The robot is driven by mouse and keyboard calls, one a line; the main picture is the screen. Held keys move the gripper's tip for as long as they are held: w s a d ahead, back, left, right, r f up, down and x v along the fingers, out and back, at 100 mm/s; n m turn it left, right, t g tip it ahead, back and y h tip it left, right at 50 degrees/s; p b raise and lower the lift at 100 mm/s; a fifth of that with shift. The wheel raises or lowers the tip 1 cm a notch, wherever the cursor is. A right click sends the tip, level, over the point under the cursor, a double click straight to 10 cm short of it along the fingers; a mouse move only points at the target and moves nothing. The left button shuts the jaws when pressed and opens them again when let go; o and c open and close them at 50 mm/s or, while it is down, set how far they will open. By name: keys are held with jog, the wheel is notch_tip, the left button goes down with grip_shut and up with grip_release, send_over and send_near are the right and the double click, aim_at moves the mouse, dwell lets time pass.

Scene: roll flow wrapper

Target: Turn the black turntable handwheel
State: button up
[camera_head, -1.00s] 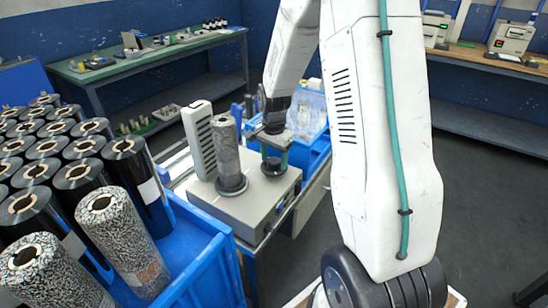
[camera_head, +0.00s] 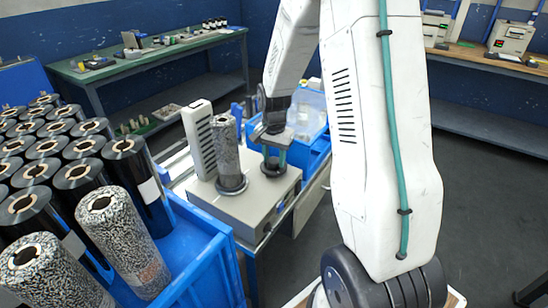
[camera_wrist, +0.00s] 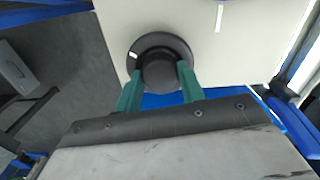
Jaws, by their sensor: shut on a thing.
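The black turntable handwheel (camera_wrist: 160,40) is a round disc with a raised knob and a small white mark near its left rim in the wrist view. It sits on the pale top of the wrapper machine (camera_head: 240,208). My gripper (camera_wrist: 161,72) has green fingers on both sides of the knob and is shut on it. In the head view my gripper (camera_head: 273,160) points down over the handwheel (camera_head: 271,170), which it partly hides. A speckled roll (camera_head: 227,150) stands upright on a dark round base, left of the handwheel.
A pale slotted column (camera_head: 197,138) stands behind the speckled roll. A blue crate (camera_head: 266,152) with clear wrap is behind my gripper. A blue bin (camera_head: 205,262) with several dark and speckled rolls fills the left front. A green bench (camera_head: 140,62) stands at the back.

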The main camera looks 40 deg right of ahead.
aim_at(274, 160)
jog(key=n, duration=1.3)
jog(key=shift+n, duration=0.3)
jog(key=shift+r+n, duration=0.1)
jog(key=shift+n, duration=1.8)
jog(key=o, duration=1)
notch_tip(274, 160, up, 8)
jog(key=shift+f, duration=0.1)
